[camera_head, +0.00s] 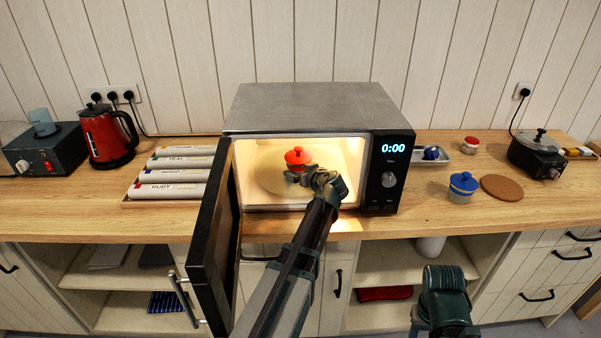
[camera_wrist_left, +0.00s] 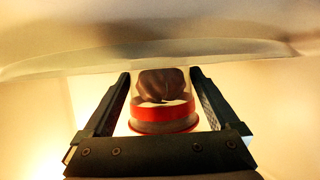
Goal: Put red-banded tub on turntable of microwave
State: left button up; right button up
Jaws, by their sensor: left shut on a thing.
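The red-banded tub (camera_head: 297,156) is inside the open, lit microwave (camera_head: 300,105), above or on the pale turntable (camera_head: 268,181); I cannot tell whether it touches. My left gripper (camera_head: 298,172) reaches in through the doorway and is shut on the tub. In the left wrist view the tub (camera_wrist_left: 163,122) sits between the two fingers (camera_wrist_left: 160,100), its red band and pale top showing. The gripper hides part of the tub and turntable. Of my right arm only a dark green part shows at the lower right; its gripper is out of view.
The microwave door (camera_head: 213,235) stands open to the left of my left arm. On the right are a blue-banded tub (camera_head: 462,188), a cork mat (camera_head: 502,188), a small red-and-white tub (camera_head: 470,145) and a tray (camera_head: 440,158). A rack of rolls (camera_head: 172,178) and a red kettle (camera_head: 107,135) stand left.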

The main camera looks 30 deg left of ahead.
pick_arm(q)
jog(key=o, duration=0.9)
jog(key=shift+o, duration=0.2)
jog(key=shift+r, duration=0.1)
jog(key=shift+s+d+r+p, duration=0.15)
jog(key=shift+r+p, duration=0.05)
jog(key=shift+p, duration=0.3)
jog(key=p+v, duration=0.4)
jog(key=v, duration=0.7)
jog(key=shift+s+d+r, duration=0.1)
jog(key=shift+d, duration=0.15)
jog(key=s+d+f+m+g+h, duration=0.2)
jog(key=s+d+f+m+h, duration=0.1)
jog(key=s+d, duration=0.4)
jog(key=s+d+f+m+g+h, duration=0.3)
jog(key=s+d+f+m, duration=0.3)
jog(key=d, duration=0.5)
jog(key=s+d+f+m+g+h, duration=0.3)
jog(key=s+d+f+m, duration=0.1)
jog(key=s+d, duration=0.5)
jog(key=shift+d+f+m+h, duration=0.25)
jog(key=shift+d+m+h, duration=0.15)
jog(key=shift+m, duration=0.4)
